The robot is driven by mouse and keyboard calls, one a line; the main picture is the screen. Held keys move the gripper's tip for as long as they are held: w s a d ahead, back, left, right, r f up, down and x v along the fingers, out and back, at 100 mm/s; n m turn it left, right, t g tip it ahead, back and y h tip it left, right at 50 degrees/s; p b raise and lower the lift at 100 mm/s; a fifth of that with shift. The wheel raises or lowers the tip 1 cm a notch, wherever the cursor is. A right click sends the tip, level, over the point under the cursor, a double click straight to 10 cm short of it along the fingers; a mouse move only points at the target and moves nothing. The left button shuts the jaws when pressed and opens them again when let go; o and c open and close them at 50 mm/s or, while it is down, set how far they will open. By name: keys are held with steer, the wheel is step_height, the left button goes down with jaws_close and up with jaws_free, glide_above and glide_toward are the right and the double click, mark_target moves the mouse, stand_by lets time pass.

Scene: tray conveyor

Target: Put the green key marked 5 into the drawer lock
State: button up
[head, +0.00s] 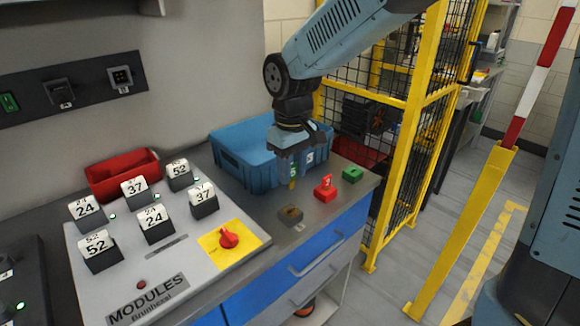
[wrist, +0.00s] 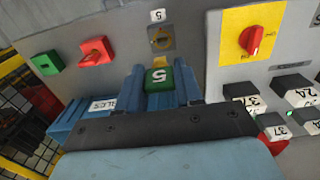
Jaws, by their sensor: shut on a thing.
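The green key marked 5 (wrist: 158,77) is held between the fingers of my gripper (wrist: 160,88) in the wrist view, its brass end pointing toward the lock. In the head view my gripper (head: 293,155) points down over the worktop, and the key (head: 293,174) hangs below it, partly hidden by the fingers. The drawer lock (head: 291,214) is a small dark block with a brass face near the front edge, below the key and apart from it. The lock also shows in the wrist view (wrist: 161,38), beside a white label 5 (wrist: 157,15).
A red block with a red key (head: 325,191) and a green block (head: 353,174) stand right of the lock. A blue bin (head: 229,161) is close behind my gripper. The modules panel (head: 190,262) with numbered blocks and a red knob (head: 228,238) lies left.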

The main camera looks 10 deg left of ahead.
steer(key=shift+s+a, duration=0.15)
steer(key=shift+f, duration=2.9)
steer(key=shift+f, duration=1.7)
steer(key=o, duration=1.1)
step_height(320, 180, up, 14)
steer(key=shift+f, duration=0.15)
